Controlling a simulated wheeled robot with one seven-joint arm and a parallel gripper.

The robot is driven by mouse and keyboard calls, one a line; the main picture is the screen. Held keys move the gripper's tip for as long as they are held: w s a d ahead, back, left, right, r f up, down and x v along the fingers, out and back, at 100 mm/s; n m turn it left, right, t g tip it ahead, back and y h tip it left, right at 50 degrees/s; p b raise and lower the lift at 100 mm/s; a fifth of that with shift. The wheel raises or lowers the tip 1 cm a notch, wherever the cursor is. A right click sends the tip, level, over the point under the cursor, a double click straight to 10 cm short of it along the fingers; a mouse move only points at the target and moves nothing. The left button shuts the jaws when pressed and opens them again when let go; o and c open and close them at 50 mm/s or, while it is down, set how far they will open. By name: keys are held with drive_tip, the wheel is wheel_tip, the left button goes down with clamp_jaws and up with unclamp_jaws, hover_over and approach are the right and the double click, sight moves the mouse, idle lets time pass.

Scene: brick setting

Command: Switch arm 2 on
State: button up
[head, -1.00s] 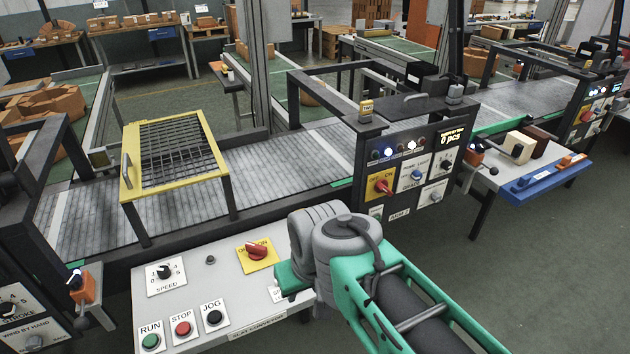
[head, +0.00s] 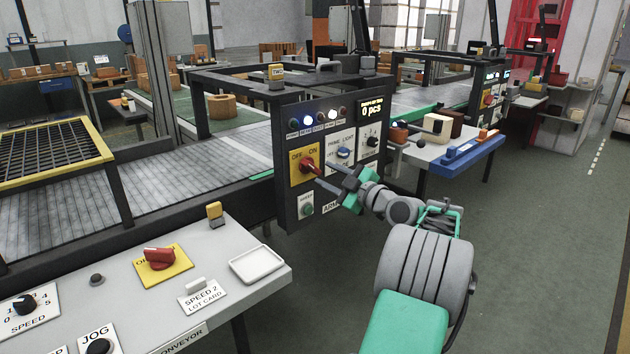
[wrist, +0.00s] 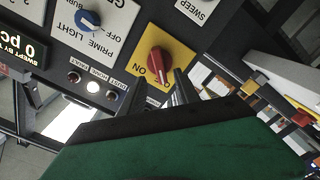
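The arm 2 panel (head: 335,205) is a dark upright box with a yellow "TWO" tag (head: 276,76) on top and an "ARM" label low down. Its red rotary switch (head: 306,167) sits on a yellow OFF/ON plate (head: 297,180). The switch also shows in the wrist view (wrist: 159,64), close ahead of the fingertips.
A blue PRIME LIGHT knob (head: 343,153), a selector (head: 372,142) and a green SWEEP button (head: 307,210) are nearby on the panel. Another red switch (head: 159,258) on yellow sits on the conveyor desk (head: 225,240). A side table with a blue tray (head: 470,152) stands right.

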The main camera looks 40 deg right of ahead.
sight(314, 168)
drive_tip(key=w, duration=0.5)
drive_tip(key=shift+w, duration=0.4)
drive_tip(key=shift+a, duration=0.1)
clamp_jaws()
